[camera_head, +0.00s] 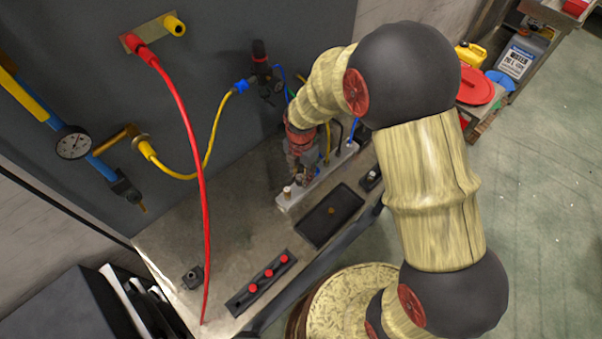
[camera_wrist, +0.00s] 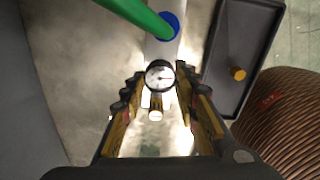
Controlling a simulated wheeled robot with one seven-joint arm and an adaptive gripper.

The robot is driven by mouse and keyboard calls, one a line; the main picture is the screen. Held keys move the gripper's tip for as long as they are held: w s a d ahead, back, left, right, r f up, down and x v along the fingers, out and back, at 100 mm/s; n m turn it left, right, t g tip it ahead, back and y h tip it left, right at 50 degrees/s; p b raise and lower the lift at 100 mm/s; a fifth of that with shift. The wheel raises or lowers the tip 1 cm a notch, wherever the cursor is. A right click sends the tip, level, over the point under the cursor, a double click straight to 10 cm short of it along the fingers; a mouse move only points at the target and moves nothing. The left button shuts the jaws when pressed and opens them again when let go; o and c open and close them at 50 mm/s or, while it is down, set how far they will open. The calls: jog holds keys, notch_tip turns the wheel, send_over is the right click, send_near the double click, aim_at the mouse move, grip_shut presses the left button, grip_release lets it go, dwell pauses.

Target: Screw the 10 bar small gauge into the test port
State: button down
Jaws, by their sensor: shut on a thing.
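In the wrist view my gripper (camera_wrist: 160,77) is shut on a small round gauge (camera_wrist: 160,75) with a white dial, dark rim and red needle. The dial's range is too small to read. The gauge is over a pale metal bar (camera_wrist: 155,50), and a brass-coloured fitting (camera_wrist: 155,114) shows just below the dial. I cannot tell whether the gauge's stem touches a port. In the head view my gripper (camera_head: 300,160) is low over the metal bar (camera_head: 318,185) on the bench; the gauge is not clear there. A pale-topped fitting (camera_head: 287,191) stands at the bar's near end.
A dark tray (camera_head: 312,232) with a small brass piece (camera_head: 331,211) lies beside the bar. A black strip with red knobs (camera_head: 262,280) is nearer. A red hose (camera_head: 188,130) and yellow hose (camera_head: 212,135) hang nearby.

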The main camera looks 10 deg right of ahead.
jog(key=m, duration=1.4)
jog(key=shift+p, duration=0.3)
jog(key=m, duration=0.3)
jog(key=shift+m, duration=0.4)
jog(key=c, duration=1.6)
grip_release()
jog(key=shift+o, duration=0.2)
